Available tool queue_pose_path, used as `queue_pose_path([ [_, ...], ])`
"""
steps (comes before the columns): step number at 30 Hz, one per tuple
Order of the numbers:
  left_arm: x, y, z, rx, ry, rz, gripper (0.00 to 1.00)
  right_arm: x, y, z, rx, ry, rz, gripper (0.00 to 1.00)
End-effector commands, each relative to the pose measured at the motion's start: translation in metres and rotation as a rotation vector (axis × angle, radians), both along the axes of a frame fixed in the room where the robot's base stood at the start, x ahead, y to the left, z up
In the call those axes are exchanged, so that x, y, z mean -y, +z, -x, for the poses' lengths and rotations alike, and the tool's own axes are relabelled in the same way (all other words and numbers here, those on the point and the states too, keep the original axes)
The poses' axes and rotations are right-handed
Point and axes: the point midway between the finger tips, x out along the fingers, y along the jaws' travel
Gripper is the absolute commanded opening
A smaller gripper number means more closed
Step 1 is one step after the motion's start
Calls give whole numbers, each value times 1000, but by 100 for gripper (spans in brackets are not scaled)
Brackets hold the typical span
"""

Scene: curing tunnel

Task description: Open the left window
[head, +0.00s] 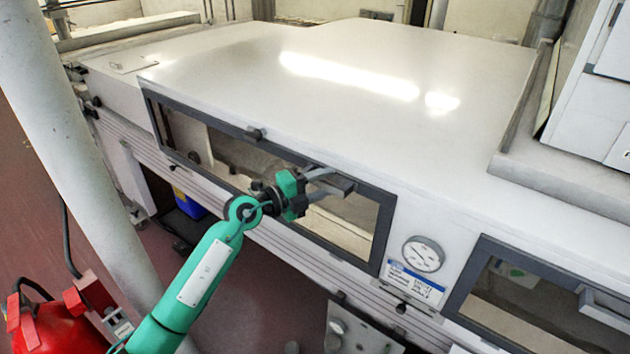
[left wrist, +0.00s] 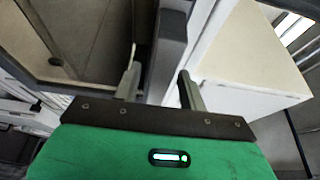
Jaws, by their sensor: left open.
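The left window (head: 240,150) is a long dark-framed pane in the front of the white tunnel housing. Its frame looks flush with the front, so it appears shut. A grey bar handle (head: 344,186) sticks out near its right part. My left gripper (head: 327,184) is open at this handle, one finger above and one below in the head view. In the left wrist view the open fingers (left wrist: 158,88) stand on either side of a dark grey bar (left wrist: 171,50), likely the handle. Whether they touch it I cannot tell. My right gripper is not in view.
A second window (head: 500,296) with its own handle (head: 606,306) is at the right. A round gauge (head: 423,254) and a blue-white label sit between the windows. A pale column (head: 70,150) and a red extinguisher (head: 58,325) stand at the left.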

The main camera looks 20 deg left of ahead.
Motion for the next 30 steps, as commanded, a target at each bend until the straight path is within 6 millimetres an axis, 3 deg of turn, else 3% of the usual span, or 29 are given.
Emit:
queue_pose_path([
  [4,0,0,0,0,0,0,42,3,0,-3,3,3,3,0],
  [11,-1,0,0,1,0,1,0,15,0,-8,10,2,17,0],
  [22,-2,-2,4,17,1,6,0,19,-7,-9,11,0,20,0],
  [30,-9,-11,24,87,0,34,0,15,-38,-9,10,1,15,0],
])
